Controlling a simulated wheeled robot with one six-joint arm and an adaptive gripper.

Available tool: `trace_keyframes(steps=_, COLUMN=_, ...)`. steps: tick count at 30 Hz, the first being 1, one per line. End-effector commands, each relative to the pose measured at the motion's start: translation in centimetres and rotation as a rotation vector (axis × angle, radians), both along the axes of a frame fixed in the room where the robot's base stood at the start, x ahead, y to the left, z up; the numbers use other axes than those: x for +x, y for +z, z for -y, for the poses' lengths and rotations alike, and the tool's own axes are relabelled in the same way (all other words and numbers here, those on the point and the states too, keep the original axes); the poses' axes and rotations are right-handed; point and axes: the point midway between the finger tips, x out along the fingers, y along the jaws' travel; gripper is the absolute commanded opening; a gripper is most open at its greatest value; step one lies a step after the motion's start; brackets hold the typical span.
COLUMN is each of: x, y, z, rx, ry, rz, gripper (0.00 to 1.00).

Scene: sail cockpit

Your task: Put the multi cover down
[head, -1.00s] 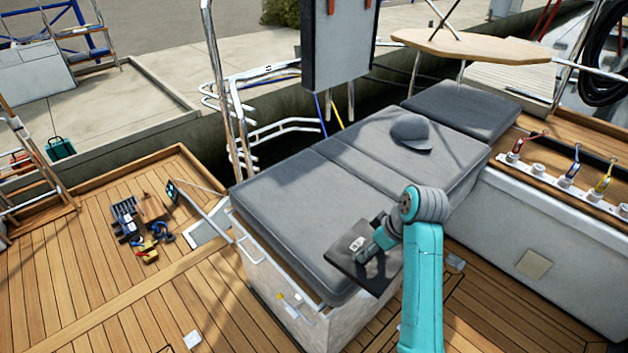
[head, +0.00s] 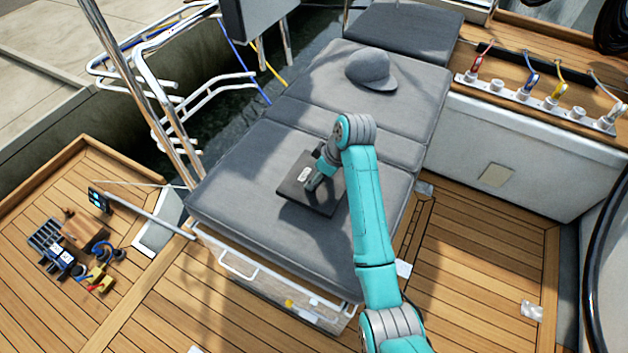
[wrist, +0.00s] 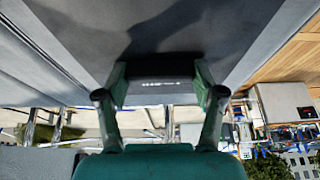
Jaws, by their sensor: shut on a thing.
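The multi cover looks like a thin dark square plate (head: 291,188) with a small white label on it. It is over the near part of the grey cushioned bench (head: 235,180), roughly level. I cannot tell whether it touches the cushion. My gripper (head: 316,180) is shut on the cover from above, partly hidden by my arm. In the wrist view my gripper's two fingers (wrist: 160,95) are on either side of a dark piece with pale marks, the held cover (wrist: 160,72). Its far edges are hard to make out against the cushion.
A grey cap (head: 370,70) lies farther back on the bench. A rail with coloured shackles (head: 535,90) runs at the right. Small gear, including a wooden block (head: 83,230), lies on the left deck. The cushion around the cover is clear.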

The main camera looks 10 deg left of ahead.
Motion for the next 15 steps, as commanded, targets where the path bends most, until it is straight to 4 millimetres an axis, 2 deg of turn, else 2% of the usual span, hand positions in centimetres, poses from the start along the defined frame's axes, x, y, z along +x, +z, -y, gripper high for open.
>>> trace_keyframes(steps=5, x=0.0, y=-1.1, z=0.0, rx=0.0, ry=0.0, rz=0.0, gripper=0.32)
trace_keyframes(steps=12, x=0.0, y=-4.0, z=0.0, rx=-0.001, ry=0.0, rz=-0.001, gripper=0.32)
trace_keyframes(steps=15, x=0.0, y=-4.2, z=0.0, rx=0.0, ry=0.001, rz=0.002, gripper=0.32)
